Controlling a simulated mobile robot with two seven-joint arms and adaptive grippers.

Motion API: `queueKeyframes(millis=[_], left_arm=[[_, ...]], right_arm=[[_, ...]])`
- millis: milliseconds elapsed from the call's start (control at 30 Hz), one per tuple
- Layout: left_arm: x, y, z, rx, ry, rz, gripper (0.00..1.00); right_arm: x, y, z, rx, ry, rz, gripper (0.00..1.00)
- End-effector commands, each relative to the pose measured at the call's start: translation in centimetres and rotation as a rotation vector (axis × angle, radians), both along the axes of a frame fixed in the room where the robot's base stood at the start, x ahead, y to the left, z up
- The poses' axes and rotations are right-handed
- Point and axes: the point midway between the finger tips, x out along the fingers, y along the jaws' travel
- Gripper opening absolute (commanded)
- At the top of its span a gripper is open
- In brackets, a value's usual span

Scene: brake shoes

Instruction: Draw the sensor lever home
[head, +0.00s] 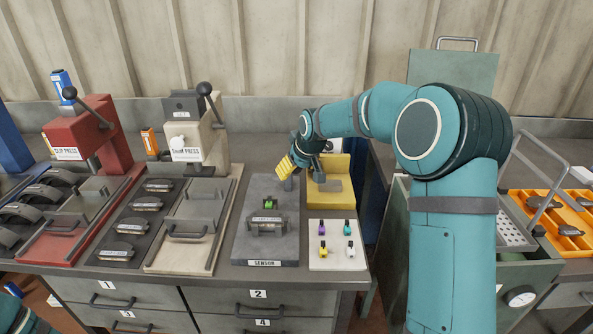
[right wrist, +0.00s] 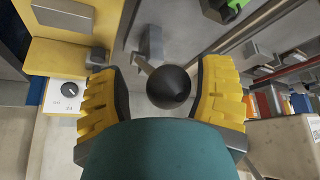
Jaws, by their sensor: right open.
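The sensor station is a grey plate (head: 285,235) with a SENSOR label at its front edge. A green piece (head: 269,203) and a dark handled part sit on it. My right gripper (head: 286,165) is over the back of the plate, beside the yellow block. In the right wrist view its yellow fingers (right wrist: 168,92) are open, one on each side of the lever's black ball knob (right wrist: 168,87). A thin grey rod (right wrist: 139,63) leads from the knob towards a post. Gaps show beside the knob; the gripper hides the lever in the head view.
A yellow block fixture (head: 343,168) stands right of the plate. A white tray (head: 338,265) with several coloured pieces lies in front of it. The beige press (head: 200,150) and red press (head: 95,135) stand to the left. A green metal box (head: 535,270) is at right.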

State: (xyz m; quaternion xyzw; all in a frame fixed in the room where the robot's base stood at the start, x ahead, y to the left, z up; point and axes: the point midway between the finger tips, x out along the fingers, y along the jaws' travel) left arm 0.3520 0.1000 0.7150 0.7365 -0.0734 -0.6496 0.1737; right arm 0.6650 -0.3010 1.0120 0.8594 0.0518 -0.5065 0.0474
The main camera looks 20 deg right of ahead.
Motion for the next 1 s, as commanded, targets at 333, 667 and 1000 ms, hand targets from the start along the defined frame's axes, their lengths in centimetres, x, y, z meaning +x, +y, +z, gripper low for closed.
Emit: queueKeyframes(millis=[333,667,1000], left_arm=[[0.0,0.0,0.0,0.000,0.000,0.000,0.00],[0.0,0.0,0.0,0.000,0.000,0.000,0.00],[0.0,0.0,0.0,0.000,0.000,0.000,0.00]], right_arm=[[-3.3,-0.3,6.0,0.000,-0.003,-0.001,0.66],[-5.3,-0.5,9.4,-0.001,0.002,-0.001,0.66],[-5.4,-0.5,9.6,-0.001,0.003,-0.001,0.66]])
